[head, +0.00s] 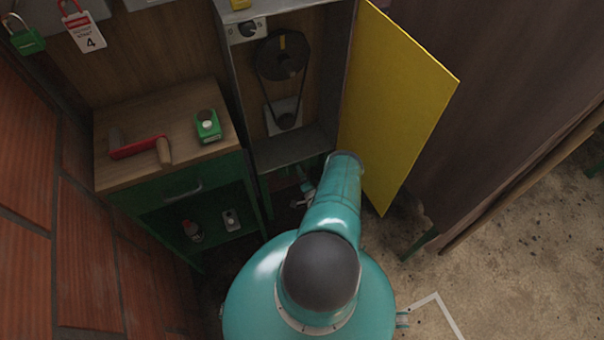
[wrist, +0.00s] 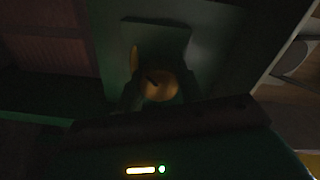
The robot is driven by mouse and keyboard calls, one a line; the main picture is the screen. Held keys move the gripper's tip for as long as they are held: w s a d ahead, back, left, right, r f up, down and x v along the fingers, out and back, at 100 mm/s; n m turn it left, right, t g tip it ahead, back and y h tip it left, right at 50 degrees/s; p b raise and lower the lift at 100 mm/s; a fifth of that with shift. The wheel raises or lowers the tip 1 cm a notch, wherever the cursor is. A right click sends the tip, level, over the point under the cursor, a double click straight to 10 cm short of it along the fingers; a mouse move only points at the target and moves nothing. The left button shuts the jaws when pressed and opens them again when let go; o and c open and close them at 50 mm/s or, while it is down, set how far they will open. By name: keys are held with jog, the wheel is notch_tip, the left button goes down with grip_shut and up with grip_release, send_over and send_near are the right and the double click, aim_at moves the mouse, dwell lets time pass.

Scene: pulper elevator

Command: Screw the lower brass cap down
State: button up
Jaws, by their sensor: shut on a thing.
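The lower brass cap (wrist: 161,88) shows in the dim wrist view as a round, gold-coloured disc with a short dark mark on its face. My gripper (wrist: 158,93) is shut on it, with one dark finger on its left and one on its right. A thin brass-coloured piece (wrist: 134,58) stands just above and to the left; I cannot tell what it is. A grey plate lies behind the cap. In the head view my arm and the dark space under the cabinet hide the cap, and I cannot see how far down it sits.
An open cabinet (head: 234,75) with a belt and pulleys (head: 282,60) stands ahead, its yellow door (head: 395,90) swung out to the right. A brick wall closes the left side.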

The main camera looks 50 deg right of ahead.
dwell(0.3)
jog(key=o, duration=1)
jog(key=shift+s, duration=0.1)
jog(key=v, duration=1.3)
jog(key=shift+s+a, duration=0.3)
jog(key=shift+s, duration=0.1)
